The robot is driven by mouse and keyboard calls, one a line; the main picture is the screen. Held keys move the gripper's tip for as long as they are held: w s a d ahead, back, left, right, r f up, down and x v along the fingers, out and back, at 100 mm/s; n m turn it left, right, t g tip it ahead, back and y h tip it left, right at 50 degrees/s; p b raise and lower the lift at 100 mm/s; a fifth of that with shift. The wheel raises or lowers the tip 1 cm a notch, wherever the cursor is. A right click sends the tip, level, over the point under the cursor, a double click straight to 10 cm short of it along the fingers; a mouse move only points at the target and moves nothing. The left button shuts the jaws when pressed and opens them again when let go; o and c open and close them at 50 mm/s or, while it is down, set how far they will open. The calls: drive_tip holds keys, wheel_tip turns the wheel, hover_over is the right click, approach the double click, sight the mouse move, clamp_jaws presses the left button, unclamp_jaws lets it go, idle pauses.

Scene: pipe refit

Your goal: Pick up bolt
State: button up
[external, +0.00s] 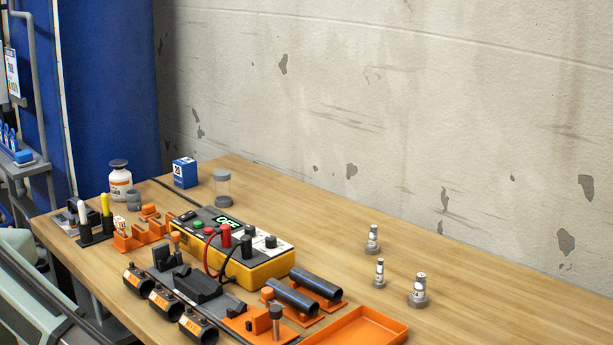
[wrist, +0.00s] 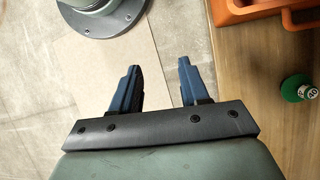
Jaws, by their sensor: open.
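My gripper (wrist: 159,66) shows in the wrist view with its two dark blue fingers apart and nothing between them. It is over the pale floor, left of the wooden table's edge, and not over the tabletop. The fingers do not show in the external view. I cannot tell for sure which thing is the bolt. No clear bolt shows in the wrist view.
An orange tray (external: 386,321) lies at the table's front. Dark pipes (external: 317,283) rest on orange holders beside a yellow meter (external: 265,272). Small labelled pieces (external: 418,292) stand to the right. A green-based piece (wrist: 296,89) stands on the table (wrist: 245,75). The table's back right is clear.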

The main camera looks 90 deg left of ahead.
drive_tip(key=w+d+r+m+t+y, duration=0.15)
drive_tip(key=w+d+r+m, duration=0.25)
drive_tip(key=w+d+r, duration=0.5)
drive_tip(key=w+d+r+m+t, duration=0.2)
drive_tip(key=w+d+r+m, duration=0.2)
drive_tip(key=w+d, duration=0.5)
drive_tip(key=w+d+r+m+t, duration=0.1)
drive_tip(key=w+d+r+m, duration=0.2)
drive_tip(key=d+r, duration=0.8)
drive_tip(key=w+d+r+m+t, duration=0.15)
drive_tip(key=d+r+m, duration=0.25)
drive_tip(key=d+r, duration=0.65)
drive_tip(key=w+a+r+g, duration=0.1)
drive_tip(key=w+a+r, duration=0.4)
drive_tip(key=w+a, duration=0.2)
wheel_tip(320, 180, up, 9)
drive_tip(key=n+h, duration=0.2)
drive_tip(key=h, duration=0.3)
hover_over(381, 263)
drive_tip(key=shift+g, duration=0.3)
drive_tip(key=f, duration=0.8)
drive_tip(key=shift+w, duration=0.3)
drive_tip(key=shift+s+a+f, duration=0.15)
drive_tip(key=shift+a+f, duration=0.05)
drive_tip(key=shift+f, duration=1.1)
drive_tip(key=shift+s+a+f, duration=0.1)
drive_tip(key=shift+a+f, duration=0.05)
drive_tip(key=shift+f, duration=1.1)
clamp_jaws()
